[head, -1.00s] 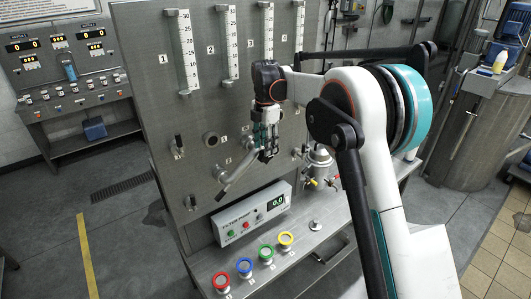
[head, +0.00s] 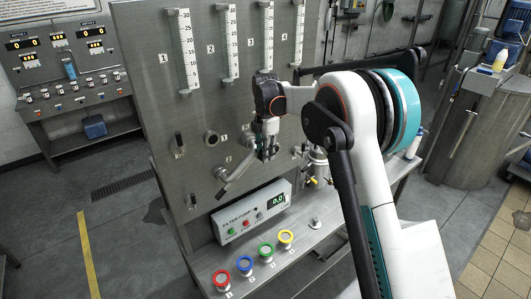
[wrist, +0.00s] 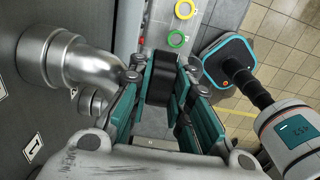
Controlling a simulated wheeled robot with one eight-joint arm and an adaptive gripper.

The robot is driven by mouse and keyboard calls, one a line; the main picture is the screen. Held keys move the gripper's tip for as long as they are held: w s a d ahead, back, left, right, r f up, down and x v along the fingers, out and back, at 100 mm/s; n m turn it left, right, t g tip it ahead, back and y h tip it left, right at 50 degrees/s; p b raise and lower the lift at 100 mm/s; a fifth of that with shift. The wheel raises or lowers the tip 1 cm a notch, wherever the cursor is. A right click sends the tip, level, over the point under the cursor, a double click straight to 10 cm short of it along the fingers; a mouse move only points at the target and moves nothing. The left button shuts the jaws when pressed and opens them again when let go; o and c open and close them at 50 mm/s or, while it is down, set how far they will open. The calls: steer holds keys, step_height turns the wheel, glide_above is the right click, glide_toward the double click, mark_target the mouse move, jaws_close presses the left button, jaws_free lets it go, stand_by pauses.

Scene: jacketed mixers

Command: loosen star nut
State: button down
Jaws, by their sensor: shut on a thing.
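In the head view, my gripper (head: 266,147) is in front of the steel panel, and the nut cannot be made out there. A grey lever-like bar (head: 234,177) slants down to the left below the gripper.
The steel panel (head: 175,125) carries scales and round fittings. Below it stand a filter pump box (head: 252,210) and several coloured buttons on the ledge. The floor at left is open.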

steer(key=t+h+b, duration=0.1)
steer(key=h+b, duration=0.1)
steer(key=b, duration=0.1)
steer(key=t+h+b, duration=0.1)
steer(key=shift+s+a+f+t+h+b, duration=0.15)
steer(key=shift+a+f+t+h+b, duration=0.15)
steer(key=shift+a+h+b, duration=0.1)
steer(key=t+h+b, duration=0.1)
steer(key=h+b, duration=0.1)
steer(key=t+h+b, duration=0.1)
steer(key=b, duration=0.1)
steer(key=shift+s+f+t+h+b, duration=0.1)
steer(key=shift+f+t+h+b, duration=0.05)
steer(key=shift+t+h+b, duration=0.2)
steer(key=t+h+b, duration=0.1)
steer(key=h+b, duration=0.1)
steer(key=t+h+b, duration=0.1)
steer(key=b, duration=0.2)
steer(key=shift+a+f+h, duration=0.15)
steer(key=shift+f+h, duration=0.05)
steer(key=shift+h, duration=0.15)
steer(key=t+h+b, duration=0.2)
steer(key=b, duration=0.2)
steer(key=shift+s+h, duration=0.1)
steer(key=shift+h, duration=0.3)
steer(key=shift+r, duration=0.1)
steer(key=c, duration=1.5)
jaws_free()
